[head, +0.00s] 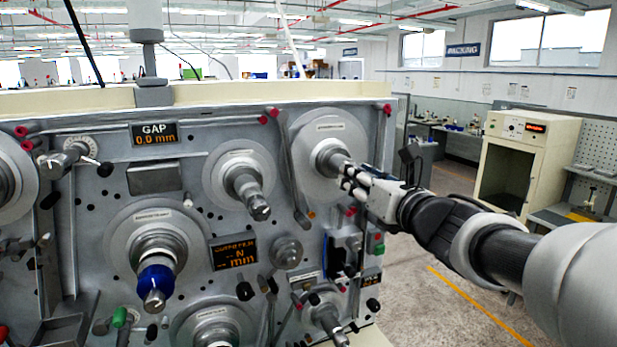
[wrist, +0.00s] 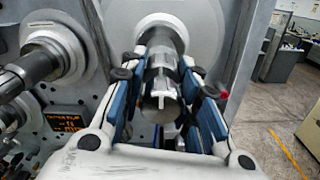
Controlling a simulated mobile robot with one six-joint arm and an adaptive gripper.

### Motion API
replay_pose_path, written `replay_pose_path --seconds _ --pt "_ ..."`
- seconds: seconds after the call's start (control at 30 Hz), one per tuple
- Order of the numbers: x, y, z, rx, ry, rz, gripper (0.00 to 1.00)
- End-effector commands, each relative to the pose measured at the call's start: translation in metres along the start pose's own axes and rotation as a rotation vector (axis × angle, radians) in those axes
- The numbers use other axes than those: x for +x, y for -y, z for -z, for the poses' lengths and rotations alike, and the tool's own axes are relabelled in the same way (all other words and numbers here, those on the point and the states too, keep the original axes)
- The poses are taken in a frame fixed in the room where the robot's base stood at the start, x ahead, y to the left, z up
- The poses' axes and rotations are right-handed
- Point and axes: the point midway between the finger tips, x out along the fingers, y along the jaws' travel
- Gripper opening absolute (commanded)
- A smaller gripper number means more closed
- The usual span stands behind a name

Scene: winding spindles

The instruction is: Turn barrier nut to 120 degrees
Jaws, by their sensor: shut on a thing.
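The barrier nut (wrist: 162,104) appears to be the grey metal end of the upper-right spindle (head: 327,155), which sticks out of a large round disc (head: 345,130). In the wrist view the nut has a pale mark on its end face. My gripper (head: 350,178) is shut on it, with blue-padded fingers on either side; the gripper also shows in the wrist view (wrist: 164,78). In the head view my gripper hides the nut's end. The disc's label is too small to read, and I cannot tell the nut's angle.
Other spindles stick out nearby: a bare one (head: 250,195) to the left and one with a blue collar (head: 156,278) lower left. A grey bar (head: 294,175) stands close left of the held spindle. Open floor (head: 440,270) lies right of the panel.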

Motion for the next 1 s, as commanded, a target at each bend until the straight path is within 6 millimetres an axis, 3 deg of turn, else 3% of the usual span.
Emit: replay_pose_path --seconds 0.13,0.47,1.0 --pt "-0.0001 0.0002 -0.0003 0.0 0.001 0.001 0.05" --pt "0.0 0.0001 0.0 0.055 0.001 0.0 0.05" --pt "0.0002 -0.0018 -0.0009 0.488 0.001 -0.002 0.05"
